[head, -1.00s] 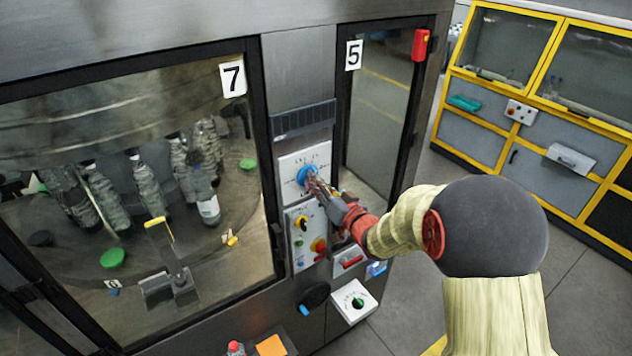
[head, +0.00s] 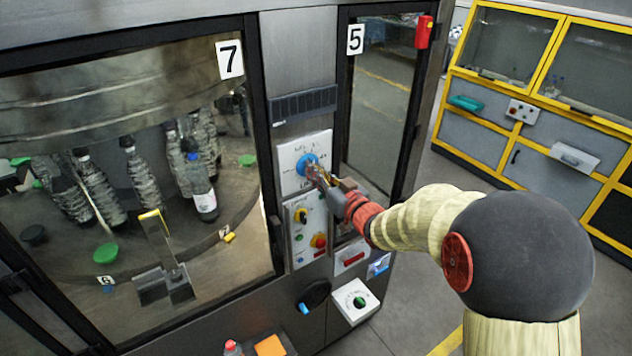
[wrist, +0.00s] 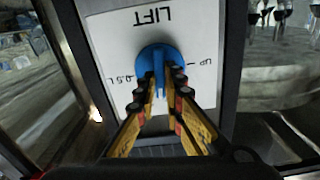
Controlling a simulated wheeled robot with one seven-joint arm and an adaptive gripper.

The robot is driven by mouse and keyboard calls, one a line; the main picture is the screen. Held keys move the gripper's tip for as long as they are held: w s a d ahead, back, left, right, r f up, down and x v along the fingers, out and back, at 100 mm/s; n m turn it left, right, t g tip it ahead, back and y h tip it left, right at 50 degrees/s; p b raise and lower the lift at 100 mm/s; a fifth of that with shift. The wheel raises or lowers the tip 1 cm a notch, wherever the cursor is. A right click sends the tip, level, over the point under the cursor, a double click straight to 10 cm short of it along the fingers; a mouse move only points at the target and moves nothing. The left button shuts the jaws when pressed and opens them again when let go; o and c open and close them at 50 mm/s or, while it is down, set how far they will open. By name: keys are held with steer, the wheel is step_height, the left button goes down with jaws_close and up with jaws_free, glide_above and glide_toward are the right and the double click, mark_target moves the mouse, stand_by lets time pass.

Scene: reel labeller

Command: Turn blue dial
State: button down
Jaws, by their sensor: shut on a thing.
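The blue dial (head: 306,163) sits on a white panel (head: 291,178) on the machine's column, between the doors marked 7 and 5. In the wrist view the blue dial (wrist: 158,62) has a raised grip bar, and the panel (wrist: 112,40) around it reads "LIFT", upside down, with marks at the sides. My gripper (head: 315,172) reaches the dial from the lower right. In the wrist view my gripper (wrist: 160,80) has its two yellow-and-black fingers on either side of the bar, shut on it. The fingertips hide part of the bar.
A white box with a green knob (head: 359,301) and a black knob (head: 314,295) sit lower. Glass doors flank the column. Open floor lies to the right.

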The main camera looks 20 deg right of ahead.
steer(key=n+b, duration=0.6)
steer(key=b, duration=0.2)
steer(key=n+b, duration=0.6)
steer(key=b, duration=0.2)
steer(key=n+b, duration=0.7)
steer(key=b, duration=0.1)
steer(key=shift+s+a+f, duration=0.1)
steer(key=shift+a+f, duration=0.2)
steer(key=shift+f, duration=0.1)
steer(key=shift+b, duration=0.3)
steer(key=c, duration=1.9)
jaws_free()
steer(key=shift+r, duration=0.1)
